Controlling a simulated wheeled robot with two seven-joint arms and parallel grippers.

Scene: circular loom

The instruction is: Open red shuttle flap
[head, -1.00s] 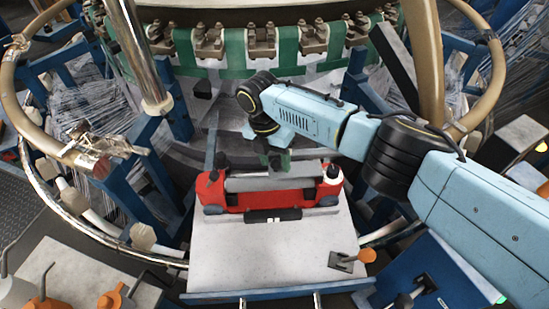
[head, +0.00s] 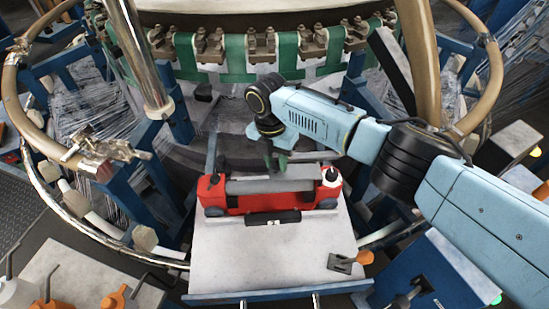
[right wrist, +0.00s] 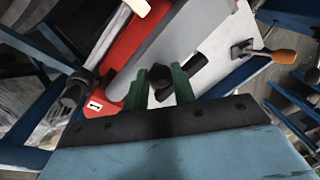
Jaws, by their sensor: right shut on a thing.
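The red shuttle (head: 300,199) lies lengthwise on a pale board in the head view. Its long grey flap (head: 250,186) runs along the top. In the right wrist view the red body (right wrist: 125,38) and the grey flap (right wrist: 170,45) run diagonally. My right gripper (head: 276,171) is at the middle of the flap, coming from above and behind. Its green fingers (right wrist: 160,86) are shut on the flap, with a dark round piece showing between them. The exact contact is hidden, and I cannot tell how far the flap is raised. My left gripper is not in view.
The pale board (head: 235,262) is bare in front of the shuttle, except for an orange-handled clamp (head: 350,261) at its right. A black bracket (head: 272,217) sits at the shuttle's front. The round loom frame (head: 65,215) curves around, with a metal post (head: 137,55) at left.

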